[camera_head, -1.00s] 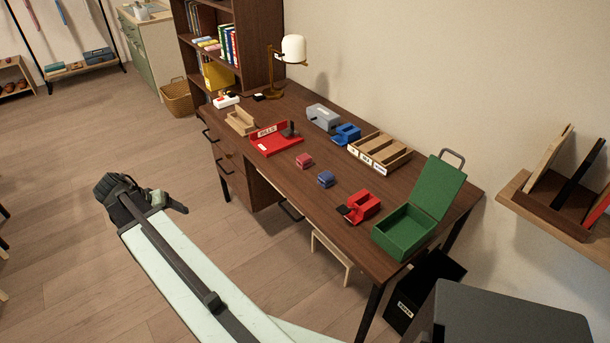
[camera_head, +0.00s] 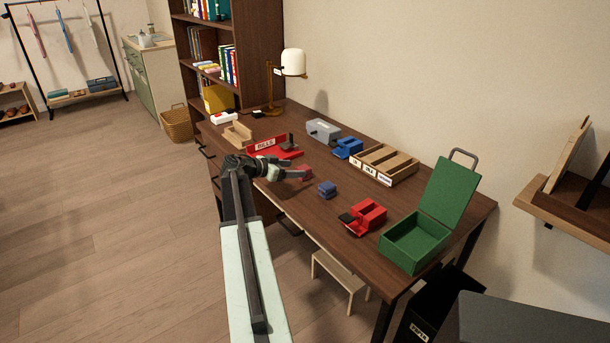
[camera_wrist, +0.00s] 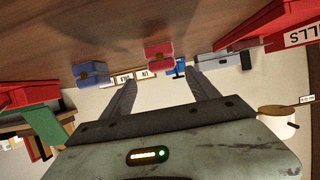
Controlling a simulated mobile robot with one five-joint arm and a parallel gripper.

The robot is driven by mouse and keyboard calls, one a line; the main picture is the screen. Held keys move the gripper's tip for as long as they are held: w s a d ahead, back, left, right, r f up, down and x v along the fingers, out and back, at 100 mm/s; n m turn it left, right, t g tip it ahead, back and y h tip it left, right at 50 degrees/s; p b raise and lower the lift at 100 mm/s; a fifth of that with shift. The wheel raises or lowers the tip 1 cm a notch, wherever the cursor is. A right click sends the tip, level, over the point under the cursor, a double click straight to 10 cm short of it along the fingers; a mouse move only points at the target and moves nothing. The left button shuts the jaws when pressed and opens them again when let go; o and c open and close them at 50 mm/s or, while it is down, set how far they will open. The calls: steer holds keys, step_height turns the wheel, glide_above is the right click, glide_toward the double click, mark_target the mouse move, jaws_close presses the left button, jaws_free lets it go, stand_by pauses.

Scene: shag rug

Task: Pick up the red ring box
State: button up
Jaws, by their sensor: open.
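The red ring box (camera_head: 306,172) is a small red box on the brown desk, between the red BILLS tray and a small blue box. In the head view my gripper partly hides it. It also shows in the wrist view (camera_wrist: 160,57), centred just beyond the fingertips, with a small clasp-like mark on its face. My gripper (camera_head: 290,172) is open and empty, at the desk's front side and pointing toward the box. In the wrist view its two fingers (camera_wrist: 161,82) are spread, with the box ahead of the gap; I cannot tell the exact distance.
The small blue box (camera_head: 326,189) sits right of the red one. The red BILLS tray (camera_head: 262,147) is behind my gripper. A red holder (camera_head: 368,214), a green open box (camera_head: 413,246) and a wooden divided tray (camera_head: 404,168) stand further right. Desk between them is clear.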

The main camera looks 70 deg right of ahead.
mark_target(302, 168)
steer(key=x, duration=0.1)
steer(key=b+x, duration=0.1)
steer(key=x, duration=0.2)
steer(key=shift+w+d+f+b, duration=0.15)
steer(key=shift+d+f+b, duration=0.1)
steer(key=shift+b, duration=0.15)
steer(key=shift+d, duration=0.2)
steer(key=c, duration=1.5)
steer(key=shift+r, duration=0.15)
